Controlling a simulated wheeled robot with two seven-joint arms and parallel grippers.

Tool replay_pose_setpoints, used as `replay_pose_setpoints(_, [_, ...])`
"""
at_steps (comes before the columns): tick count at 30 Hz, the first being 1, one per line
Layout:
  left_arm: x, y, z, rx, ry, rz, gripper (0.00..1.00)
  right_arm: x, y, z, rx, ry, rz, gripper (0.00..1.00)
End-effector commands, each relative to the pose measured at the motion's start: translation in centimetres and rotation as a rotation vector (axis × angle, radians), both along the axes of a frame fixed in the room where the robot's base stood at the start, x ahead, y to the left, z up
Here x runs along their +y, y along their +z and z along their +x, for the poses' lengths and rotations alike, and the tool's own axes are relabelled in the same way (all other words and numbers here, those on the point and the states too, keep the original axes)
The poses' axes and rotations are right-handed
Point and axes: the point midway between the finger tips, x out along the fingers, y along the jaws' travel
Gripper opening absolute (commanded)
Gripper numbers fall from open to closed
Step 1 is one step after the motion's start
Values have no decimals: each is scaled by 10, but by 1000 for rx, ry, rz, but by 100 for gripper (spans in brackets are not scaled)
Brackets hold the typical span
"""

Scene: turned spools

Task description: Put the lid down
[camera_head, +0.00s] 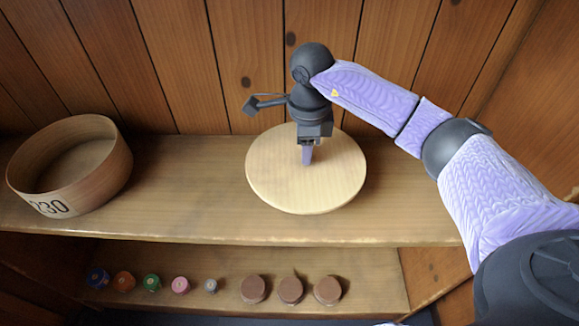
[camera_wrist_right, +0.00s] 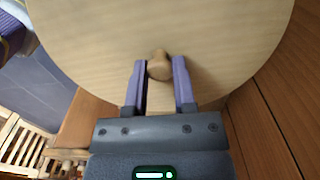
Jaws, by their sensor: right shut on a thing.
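The lid (camera_head: 272,187) is a round, pale wooden disc above or on the upper shelf, right of the box. I cannot tell whether it touches the shelf. In the right wrist view the lid (camera_wrist_right: 90,50) fills the upper picture, with its small round wooden knob (camera_wrist_right: 159,66) between the fingers. My right gripper (camera_head: 307,158) comes down from above and is shut on the knob; it also shows in the right wrist view (camera_wrist_right: 159,75). The round wooden box (camera_head: 118,170), marked "230", stands open at the left of the upper shelf. My left gripper is not in view.
The upper shelf (camera_head: 190,200) is bare between box and lid. On the lower shelf (camera_head: 220,305) stand several small coloured spools (camera_head: 151,283) and three brown round pieces (camera_head: 290,290). A plank wall (camera_head: 180,70) closes the back.

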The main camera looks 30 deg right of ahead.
Motion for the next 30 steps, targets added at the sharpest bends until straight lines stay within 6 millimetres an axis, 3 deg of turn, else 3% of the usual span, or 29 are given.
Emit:
replay_pose_setpoints(8, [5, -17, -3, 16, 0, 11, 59, 1, -48, 0, 2, 1, 1, 0])
replay_pose_setpoints(18, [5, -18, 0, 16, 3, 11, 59, 0, -51, 0, -3, 3, 1, 0])
replay_pose_setpoints(19, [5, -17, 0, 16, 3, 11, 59, 0, -50, 0, -2, 3, 1, 39])
replay_pose_setpoints(23, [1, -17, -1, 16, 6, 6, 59, 0, -50, 0, -2, 3, 1, 67])
replay_pose_setpoints(30, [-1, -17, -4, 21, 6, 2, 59, 0, -49, 0, -1, 3, 0, 68])
